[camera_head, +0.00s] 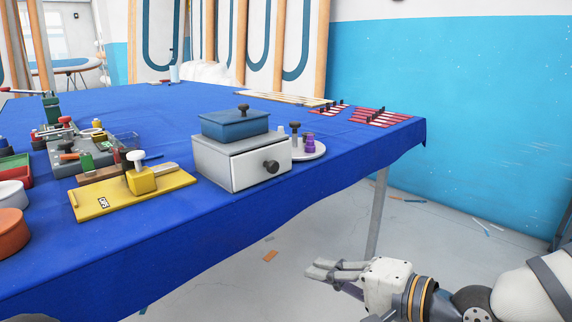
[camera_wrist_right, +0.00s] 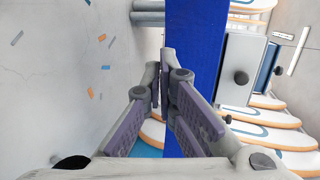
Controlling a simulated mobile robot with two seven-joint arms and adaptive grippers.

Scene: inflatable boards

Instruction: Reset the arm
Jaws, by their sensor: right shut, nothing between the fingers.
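My right gripper (camera_head: 322,270) is at the lower right of the head view, out in front of the table's near edge and below the tabletop. Its fingers point left and hold nothing. In the right wrist view the gripper (camera_wrist_right: 162,72) has its fingertips together, with the blue cloth edge beyond them. My left gripper does not show in either view.
A table with a blue cloth (camera_head: 250,205) fills the left and middle. Near its edge stand a grey drawer box (camera_head: 228,165) with a blue lidded box (camera_head: 235,123), a yellow board (camera_head: 100,202) and an orange round piece (camera_head: 10,232). Open floor (camera_head: 470,240) lies right of the table.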

